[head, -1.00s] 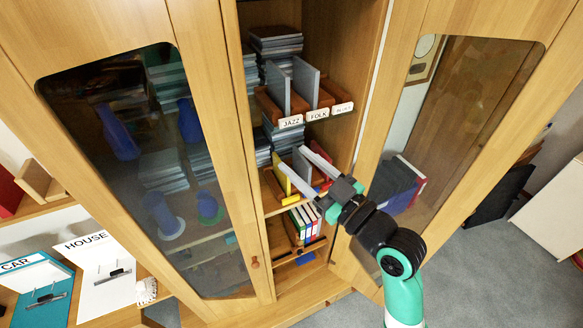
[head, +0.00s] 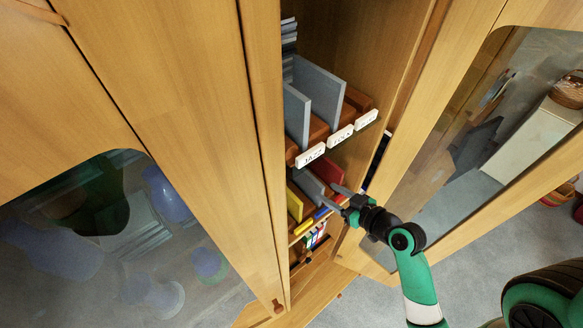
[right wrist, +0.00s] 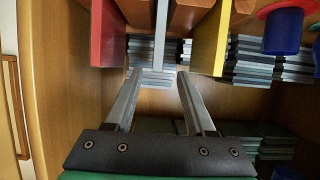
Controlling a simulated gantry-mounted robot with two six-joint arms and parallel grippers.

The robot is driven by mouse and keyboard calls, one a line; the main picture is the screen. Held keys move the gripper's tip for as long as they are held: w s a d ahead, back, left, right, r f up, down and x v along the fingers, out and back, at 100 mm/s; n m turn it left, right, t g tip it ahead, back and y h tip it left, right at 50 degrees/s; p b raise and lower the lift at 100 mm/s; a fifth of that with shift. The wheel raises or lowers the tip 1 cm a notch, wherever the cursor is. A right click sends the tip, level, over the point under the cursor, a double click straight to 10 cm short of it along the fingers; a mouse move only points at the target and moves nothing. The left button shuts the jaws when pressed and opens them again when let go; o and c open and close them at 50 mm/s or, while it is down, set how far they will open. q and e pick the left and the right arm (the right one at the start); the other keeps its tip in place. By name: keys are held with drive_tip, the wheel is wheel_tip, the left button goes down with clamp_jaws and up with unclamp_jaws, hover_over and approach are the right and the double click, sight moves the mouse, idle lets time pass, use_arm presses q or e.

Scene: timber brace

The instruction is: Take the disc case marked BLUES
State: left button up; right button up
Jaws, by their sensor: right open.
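A row of white labels stands on the cabinet's upper shelf: JAZZ (head: 311,154), a middle one that reads FOLK (head: 340,137), and a right one (head: 366,120) whose word is too blurred to read. Two upright grey cases (head: 320,92) stand behind the labels among brown blocks; I see no lettering on them. My right gripper (head: 331,194) is open and empty, below the labels at the lower shelf's front. In the right wrist view its fingers (right wrist: 160,75) are apart, with a thin grey upright piece (right wrist: 161,35) beyond them. My left gripper is out of view.
A yellow panel (head: 295,203) and a red panel (head: 347,177) stand on the lower shelf, with coloured fronts below. The glass doors (head: 90,235) are swung to both sides. Case stacks (right wrist: 250,62) lie deeper inside.

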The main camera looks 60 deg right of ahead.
sight(308, 179)
drive_tip(key=shift+f, duration=0.25)
drive_tip(key=b+x, duration=0.2)
drive_tip(key=x, duration=0.3)
drive_tip(key=shift+w+b, duration=0.15)
drive_tip(key=shift+b, duration=0.25)
drive_tip(key=shift+w+d+f, duration=0.15)
drive_tip(key=shift+w+d, duration=0.15)
drive_tip(key=shift+w, duration=0.2)
drive_tip(key=p+x, duration=0.1)
drive_tip(key=x, duration=0.3)
drive_tip(key=shift+w+d, duration=0.2)
drive_tip(key=shift+w, duration=0.05)
clamp_jaws()
